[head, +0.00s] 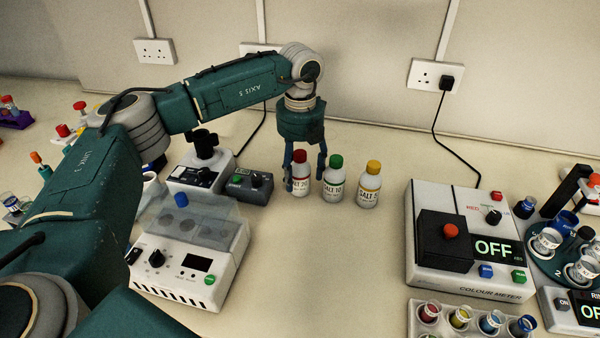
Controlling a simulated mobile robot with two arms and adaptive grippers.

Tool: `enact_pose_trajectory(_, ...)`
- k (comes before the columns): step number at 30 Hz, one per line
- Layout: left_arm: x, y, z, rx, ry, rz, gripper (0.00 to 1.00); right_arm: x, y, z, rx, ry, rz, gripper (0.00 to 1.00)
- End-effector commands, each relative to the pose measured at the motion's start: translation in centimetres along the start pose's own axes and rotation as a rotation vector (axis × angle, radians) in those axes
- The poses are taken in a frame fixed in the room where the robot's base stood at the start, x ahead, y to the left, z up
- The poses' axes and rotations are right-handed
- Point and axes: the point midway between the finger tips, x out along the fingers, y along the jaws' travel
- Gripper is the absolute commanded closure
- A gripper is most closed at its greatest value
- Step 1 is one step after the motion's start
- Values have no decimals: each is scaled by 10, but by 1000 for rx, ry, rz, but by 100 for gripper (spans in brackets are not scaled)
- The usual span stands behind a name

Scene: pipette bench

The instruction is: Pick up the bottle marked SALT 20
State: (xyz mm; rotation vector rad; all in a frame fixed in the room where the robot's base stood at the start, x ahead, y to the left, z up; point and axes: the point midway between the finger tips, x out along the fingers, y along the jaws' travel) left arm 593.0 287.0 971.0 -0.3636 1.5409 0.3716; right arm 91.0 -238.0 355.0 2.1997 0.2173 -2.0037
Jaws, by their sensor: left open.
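The bottle marked SALT 20 (300,178) is white with a red cap. It stands upright on the bench, at the left end of a row of three bottles. My left gripper (305,180) points straight down over it, with its fingers open on either side of the bottle. I cannot tell whether the fingers touch it. The green-capped SALT 10 bottle (333,182) stands just right of the gripper's right finger. The yellow-capped bottle (369,188), marked SALT 5 as far as I can read, stands further right. My right gripper is not in view.
A white device with a clear lid (190,262) and a small dark control box (250,186) stand left of the bottles. A colour meter (465,275) reading OFF stands at the right, with a vial rack (425,322) in front. The middle bench is clear.

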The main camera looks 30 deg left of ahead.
Motion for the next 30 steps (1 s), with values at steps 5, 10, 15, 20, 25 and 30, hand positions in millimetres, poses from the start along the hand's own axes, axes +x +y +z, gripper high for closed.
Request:
enact_pose_trajectory(5,0,0,0,0,0,0,50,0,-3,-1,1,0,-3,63)
enact_pose_trajectory(10,0,0,0,0,0,0,84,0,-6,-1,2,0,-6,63)
enact_pose_trajectory(15,-1,0,0,0,0,-1,92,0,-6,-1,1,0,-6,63)
enact_pose_trajectory(20,-1,0,0,0,-1,-1,92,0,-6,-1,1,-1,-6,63)
enact_pose_trajectory(25,-8,-1,1,0,-2,-2,92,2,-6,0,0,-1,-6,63)
enact_pose_trajectory(30,-29,-1,1,1,-3,-4,92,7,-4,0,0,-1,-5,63)
